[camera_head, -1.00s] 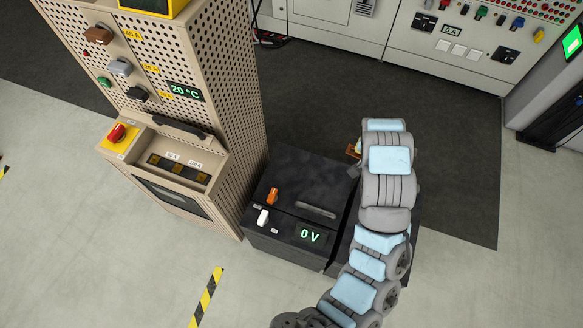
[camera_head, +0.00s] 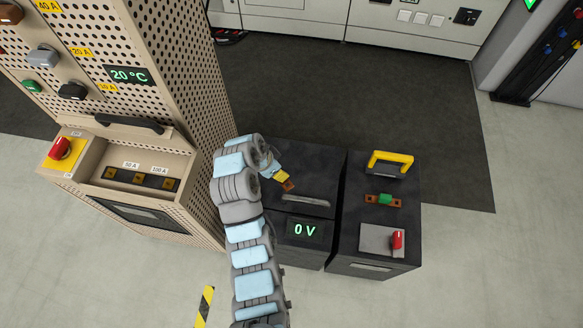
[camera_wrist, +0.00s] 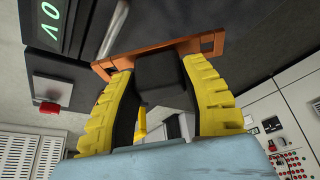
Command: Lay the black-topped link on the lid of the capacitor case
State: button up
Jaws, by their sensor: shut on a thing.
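My gripper (camera_head: 279,177) is over the lid of the black capacitor case (camera_head: 330,185), which has a "0 V" display (camera_head: 305,229) on its front. In the wrist view, my gripper's yellow fingers (camera_wrist: 160,72) are shut on the black block of a copper link, the black-topped link (camera_wrist: 207,46). The copper bar lies across beyond the fingertips. In the head view, the link's copper end (camera_head: 288,186) shows by the fingers, near the lid's grey handle (camera_head: 306,200). I cannot tell whether the link touches the lid. My arm hides the lid's left part.
A second black box (camera_head: 350,215) stands to the right, with a yellow handle (camera_head: 390,161), a green-topped link (camera_head: 384,199) and a red switch (camera_head: 397,239). A perforated beige cabinet (camera_head: 180,70) with a slotted shelf stands close on the left.

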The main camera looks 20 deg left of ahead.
jog(key=shift+s+a+f, duration=0.35)
jog(key=shift+a+f, duration=0.2)
jog(key=shift+f, duration=0.2)
jog(key=shift+w+a+f+b, duration=0.1)
jog(key=shift+w+f+b, duration=0.1)
jog(key=shift+b, duration=0.15)
jog(key=shift+w+a+f+b, duration=0.7)
jog(key=shift+w+f, duration=0.35)
jog(key=shift+w, duration=0.65)
jog(key=shift+w+a+f+b, duration=0.55)
jog(key=shift+w+f+b, duration=0.4)
jog(key=shift+w, duration=0.8)
jog(key=shift+w+a+f+b, duration=0.6)
jog(key=shift+w+f, duration=0.6)
jog(key=shift+w, duration=0.5)
jog(key=shift+w+a+f+b, duration=0.15)
jog(key=shift+w+f+b, duration=0.3)
jog(key=shift+f, duration=0.3)
jog(key=shift+w+a+f+b, duration=0.2)
jog(key=shift+w+f+b, duration=0.3)
jog(key=shift+b, duration=0.3)
jog(key=shift+w+f, duration=0.1)
jog(key=shift+f, duration=0.05)
jog(key=shift+a+f+b, duration=0.1)
jog(key=shift+f+b, duration=1.5)
jog(key=shift+f, duration=0.05)
